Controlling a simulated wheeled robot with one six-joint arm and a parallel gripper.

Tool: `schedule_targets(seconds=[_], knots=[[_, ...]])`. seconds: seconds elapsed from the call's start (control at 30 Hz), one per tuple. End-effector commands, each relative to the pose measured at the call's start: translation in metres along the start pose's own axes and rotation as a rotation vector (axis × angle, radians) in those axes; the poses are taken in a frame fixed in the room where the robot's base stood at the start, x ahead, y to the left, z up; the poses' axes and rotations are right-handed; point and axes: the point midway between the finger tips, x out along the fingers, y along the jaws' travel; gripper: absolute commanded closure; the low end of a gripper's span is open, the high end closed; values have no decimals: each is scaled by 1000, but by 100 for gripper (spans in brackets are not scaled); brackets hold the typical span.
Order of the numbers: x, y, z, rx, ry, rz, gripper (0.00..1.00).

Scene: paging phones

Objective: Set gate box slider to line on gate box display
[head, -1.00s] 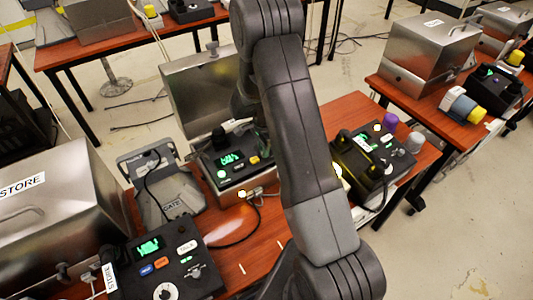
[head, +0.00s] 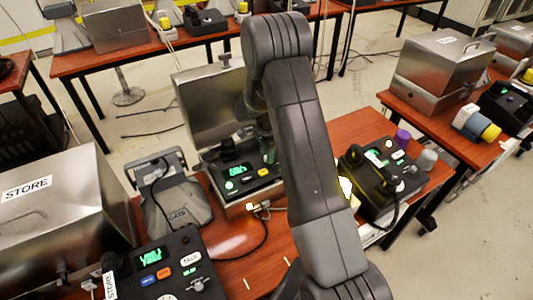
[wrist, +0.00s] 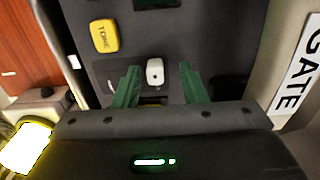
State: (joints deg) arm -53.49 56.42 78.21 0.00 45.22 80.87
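The gate box is an open metal box, its raised lid (head: 212,102) behind a black panel with a lit green display (head: 237,170). My arm partly covers it in the head view. In the wrist view, the dark panel fills the middle, with a yellow TONE button (wrist: 104,36) and a small white slider knob (wrist: 155,72). My gripper (wrist: 159,67) is open, its two green fingers on either side of the knob with gaps to both. Only a dark edge of the display (wrist: 156,3) shows at the top there, so its line cannot be read.
A GATE label (wrist: 298,75) runs along the right in the wrist view. A grey handset cradle (head: 178,205) stands left of the gate box. A STORE metal box (head: 55,220) and its black panel (head: 170,265) are at lower left. Another black unit (head: 380,180) stands right.

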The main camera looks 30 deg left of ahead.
Motion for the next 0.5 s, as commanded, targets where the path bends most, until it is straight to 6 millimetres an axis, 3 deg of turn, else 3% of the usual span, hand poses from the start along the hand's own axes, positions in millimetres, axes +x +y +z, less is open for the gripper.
schedule_targets(seconds=[0.27,0.5], knots=[[-21,0,0,0,0,-2,62],[-74,-1,0,0,1,-6,62]])
